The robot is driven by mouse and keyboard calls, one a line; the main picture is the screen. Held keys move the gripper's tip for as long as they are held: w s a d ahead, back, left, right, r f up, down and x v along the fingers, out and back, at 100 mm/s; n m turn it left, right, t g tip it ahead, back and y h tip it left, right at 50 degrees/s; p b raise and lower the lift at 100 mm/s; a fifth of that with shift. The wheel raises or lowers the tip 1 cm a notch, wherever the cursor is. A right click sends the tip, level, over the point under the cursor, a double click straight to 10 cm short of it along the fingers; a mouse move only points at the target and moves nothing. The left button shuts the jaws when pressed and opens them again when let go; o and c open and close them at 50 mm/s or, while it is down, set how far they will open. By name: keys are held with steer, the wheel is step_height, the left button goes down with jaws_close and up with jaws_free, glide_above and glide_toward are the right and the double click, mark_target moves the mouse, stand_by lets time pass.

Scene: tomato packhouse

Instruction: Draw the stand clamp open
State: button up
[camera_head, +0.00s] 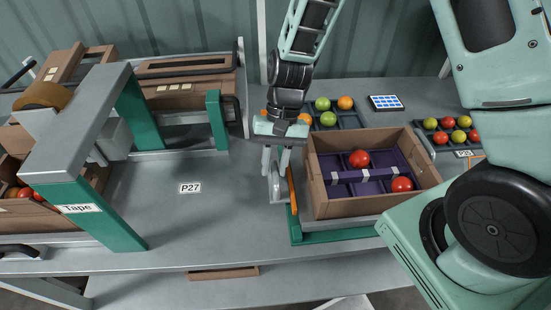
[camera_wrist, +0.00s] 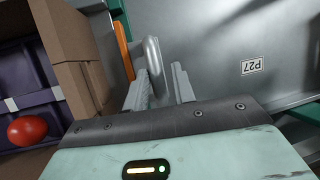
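The stand clamp shows as an orange bar (camera_head: 292,190) with a light grey rounded handle (camera_head: 278,188), at the left side of a green stand (camera_head: 340,236). An open brown carton (camera_head: 375,202) sits on the stand, the bar close along its left wall. The wrist view also shows the bar (camera_wrist: 123,48) and handle (camera_wrist: 155,62). My gripper (camera_head: 276,160) points down over the handle. In the wrist view its fingers (camera_wrist: 160,92) are apart, with the handle between or just beyond their tips. The left finger looks close to the handle; I cannot tell if it touches.
Purple dividers and red tomatoes (camera_head: 359,158) are in the carton. Trays of tomatoes (camera_head: 336,113) stand behind it and at right (camera_head: 445,132). A green-and-grey tape machine (camera_head: 105,215) stands at left. The bench around the P27 label (camera_head: 190,188) is clear.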

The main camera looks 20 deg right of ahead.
steer(key=b+v, duration=0.1)
steer(key=v, duration=1.6)
steer(key=shift+r, duration=0.2)
steer(key=shift+d, duration=0.1)
